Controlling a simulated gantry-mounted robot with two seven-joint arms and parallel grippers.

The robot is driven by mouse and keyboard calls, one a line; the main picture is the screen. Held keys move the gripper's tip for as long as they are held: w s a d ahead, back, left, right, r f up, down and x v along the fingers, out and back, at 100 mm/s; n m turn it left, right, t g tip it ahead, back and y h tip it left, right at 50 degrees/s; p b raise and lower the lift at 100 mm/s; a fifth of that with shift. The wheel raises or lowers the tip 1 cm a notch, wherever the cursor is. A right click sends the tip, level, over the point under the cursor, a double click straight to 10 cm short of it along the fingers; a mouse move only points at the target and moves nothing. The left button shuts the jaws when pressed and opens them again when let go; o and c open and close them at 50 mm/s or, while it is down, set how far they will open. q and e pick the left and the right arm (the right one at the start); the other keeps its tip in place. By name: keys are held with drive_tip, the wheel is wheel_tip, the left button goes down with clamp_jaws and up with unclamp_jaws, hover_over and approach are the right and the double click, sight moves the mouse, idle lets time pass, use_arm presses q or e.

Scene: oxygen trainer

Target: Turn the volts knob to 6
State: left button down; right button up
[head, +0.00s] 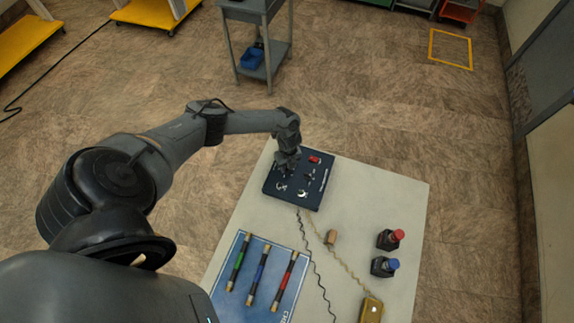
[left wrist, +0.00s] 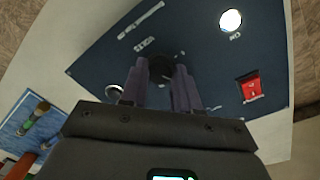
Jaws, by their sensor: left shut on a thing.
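A dark blue trainer panel (head: 324,188) lies at the far end of the pale table. My left gripper (head: 286,167) reaches down onto its left part. In the left wrist view my left gripper (left wrist: 161,76) has its two fingers on either side of a dark round knob (left wrist: 160,67) and is shut on it. The fingers hide much of the knob, so its pointer and scale cannot be read. A red switch (left wrist: 250,87) sits on the panel, and the red switch shows in the head view too (head: 314,160). My right gripper is not in view.
A blue mat (head: 226,276) with green, blue and red banded rods lies at the table's front left.

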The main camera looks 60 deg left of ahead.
use_arm(q)
drive_tip(key=n+p, duration=0.1)
drive_tip(key=n, duration=0.4)
drive_tip(key=shift+r+n, duration=0.1)
drive_tip(key=shift+n, duration=0.2)
drive_tip(key=n+p, duration=0.1)
drive_tip(key=n, duration=0.3)
drive_tip(key=shift+p, duration=0.35)
drive_tip(key=shift+n, duration=0.8)
drive_tip(key=c, duration=0.8)
unclamp_jaws()
drive_tip(key=shift+a, duration=0.1)
